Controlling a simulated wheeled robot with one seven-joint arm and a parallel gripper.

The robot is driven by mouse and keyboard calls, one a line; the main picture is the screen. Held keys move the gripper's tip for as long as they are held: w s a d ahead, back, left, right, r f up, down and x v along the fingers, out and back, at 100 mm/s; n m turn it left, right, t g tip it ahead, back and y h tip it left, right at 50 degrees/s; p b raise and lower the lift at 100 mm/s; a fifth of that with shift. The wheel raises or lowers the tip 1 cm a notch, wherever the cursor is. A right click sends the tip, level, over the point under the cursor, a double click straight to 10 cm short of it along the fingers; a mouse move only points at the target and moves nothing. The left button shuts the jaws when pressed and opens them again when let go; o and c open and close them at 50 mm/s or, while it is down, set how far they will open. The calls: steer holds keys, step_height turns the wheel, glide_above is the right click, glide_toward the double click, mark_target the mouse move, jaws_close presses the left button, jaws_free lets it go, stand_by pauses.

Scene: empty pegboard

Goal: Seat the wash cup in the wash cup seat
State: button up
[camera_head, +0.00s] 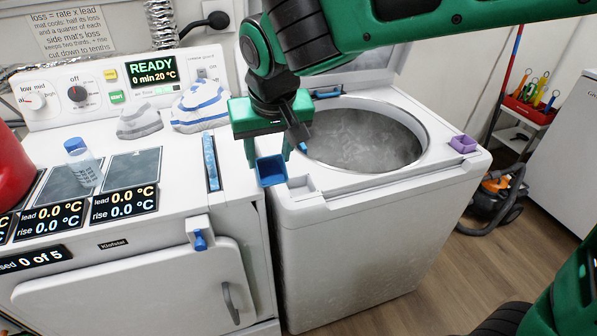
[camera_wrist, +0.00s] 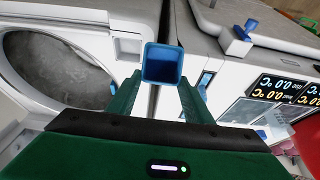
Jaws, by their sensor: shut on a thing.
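My gripper (camera_head: 268,156) is shut on a blue square cup (camera_head: 272,172), which I take to be the wash cup. The cup also shows in the wrist view (camera_wrist: 163,76), open end towards that camera, between the green fingers. It is held near the gap between the two machines, just left of a small pale square recess (camera_head: 300,187) on the washer's front left corner. That recess, likely the wash cup seat, looks empty; it also shows in the wrist view (camera_wrist: 128,45), beside the cup. The cup and recess are apart.
The open washer drum (camera_head: 365,140) lies right of the recess. A purple cup (camera_head: 463,144) sits on the washer's right corner. The left machine carries a blue strip (camera_head: 211,162), a bottle (camera_head: 82,160), folded cloths (camera_head: 200,108) and a blue knob (camera_head: 200,241) at its front.

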steer(key=w+d+f, duration=0.7)
steer(key=f, duration=0.2)
steer(key=shift+w+f, duration=0.25)
steer(key=shift+f, duration=0.15)
steer(key=shift+f, duration=0.1)
steer(key=shift+f, duration=0.15)
steer(key=o, duration=1.4)
steer(key=v, duration=1.1)
steer(key=shift+d, duration=0.1)
